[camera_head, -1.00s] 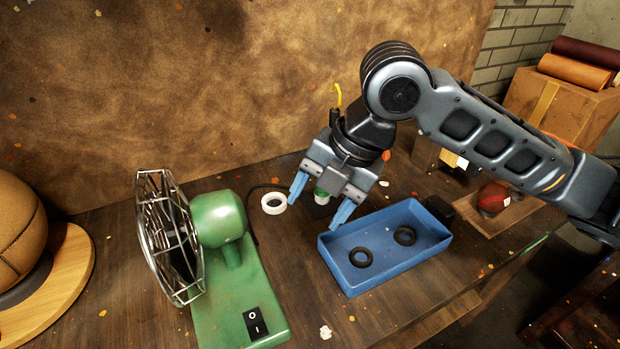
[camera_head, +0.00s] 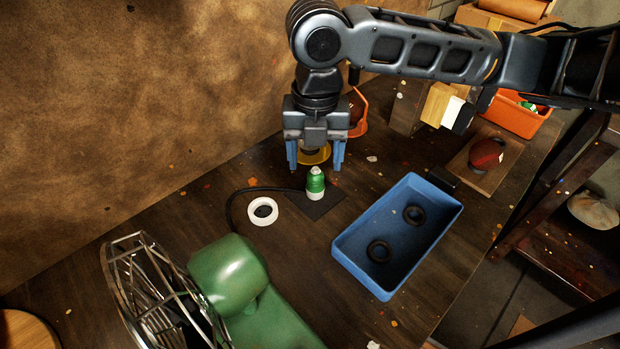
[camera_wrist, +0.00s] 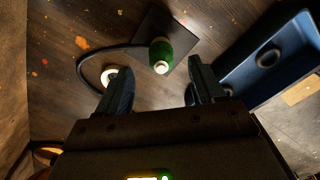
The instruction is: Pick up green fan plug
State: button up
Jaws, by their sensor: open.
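The green fan plug (camera_head: 315,184) stands upright on a dark square pad (camera_head: 324,204), with a black cord running left from it. It also shows in the wrist view (camera_wrist: 161,53), ahead of and between my fingers. My gripper (camera_head: 315,165) is open and empty, its blue fingers spread apart. In the head view it appears just behind and above the plug. In the wrist view my gripper (camera_wrist: 160,92) shows both fingertips apart from the plug. The green fan (camera_head: 232,277) with its wire cage is at the lower left.
A white ring (camera_head: 263,212) lies left of the plug. A blue tray (camera_head: 347,250) with two black rings is to the right. A red ball (camera_head: 486,154) rests on a wooden board farther right. An orange bin (camera_head: 517,117) stands at the far right.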

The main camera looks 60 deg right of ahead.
aim_at(316, 171)
jog(key=shift+s+f+p, duration=0.1)
jog(key=shift+f+p, duration=0.3)
jog(key=shift+f, duration=2.35)
jog(key=shift+c, duration=0.5)
jog(key=c, duration=1)
jog(key=shift+r, duration=0.1)
